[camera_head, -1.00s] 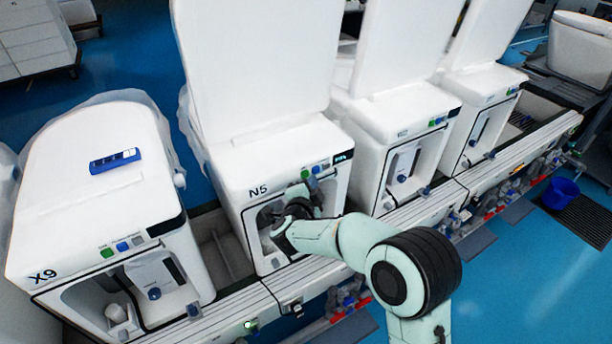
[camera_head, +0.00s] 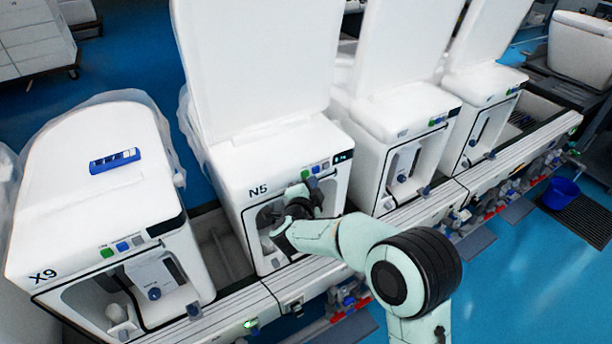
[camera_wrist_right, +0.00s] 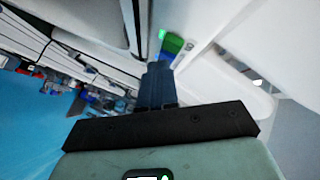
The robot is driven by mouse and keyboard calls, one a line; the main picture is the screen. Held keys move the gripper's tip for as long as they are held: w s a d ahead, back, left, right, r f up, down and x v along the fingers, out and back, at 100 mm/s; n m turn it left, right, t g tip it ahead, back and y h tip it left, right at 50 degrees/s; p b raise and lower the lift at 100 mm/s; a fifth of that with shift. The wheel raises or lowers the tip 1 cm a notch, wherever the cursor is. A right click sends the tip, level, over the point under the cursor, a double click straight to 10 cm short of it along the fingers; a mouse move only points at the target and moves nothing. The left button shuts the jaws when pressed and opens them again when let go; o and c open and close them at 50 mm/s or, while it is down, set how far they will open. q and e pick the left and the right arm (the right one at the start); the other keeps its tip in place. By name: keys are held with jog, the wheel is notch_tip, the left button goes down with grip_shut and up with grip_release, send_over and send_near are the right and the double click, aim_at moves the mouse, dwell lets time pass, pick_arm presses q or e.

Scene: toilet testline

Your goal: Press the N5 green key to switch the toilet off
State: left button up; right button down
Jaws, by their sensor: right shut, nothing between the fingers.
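The N5 toilet (camera_head: 262,170) is a white unit with its lid raised, near the middle of the head view. Its green key (camera_head: 305,174) is on the front panel, left of a blue key (camera_head: 316,168) and a grey key. My right gripper (camera_head: 306,187) is shut and empty, just below and in front of the green key. In the right wrist view, the shut fingers (camera_wrist_right: 158,68) point at the green key (camera_wrist_right: 172,43), with their tips very close to it. I cannot tell whether they touch it. My left gripper is not in view.
The X9 unit (camera_head: 100,205) with a blue remote (camera_head: 115,161) on top stands left of N5. More white toilets (camera_head: 405,110) with raised lids stand to the right. A metal rail (camera_head: 415,210) runs along the fronts. A blue bucket (camera_head: 561,193) is on the floor at right.

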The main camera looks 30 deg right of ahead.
dwell(0.5)
jog(key=shift+w, duration=0.45)
jog(key=shift+w, duration=0.25)
dwell(0.4)
jog(key=shift+s, duration=0.75)
jog(key=s+b, duration=0.2)
jog(key=s, duration=0.4)
jog(key=shift+d+b, duration=0.25)
jog(key=shift+b, duration=0.1)
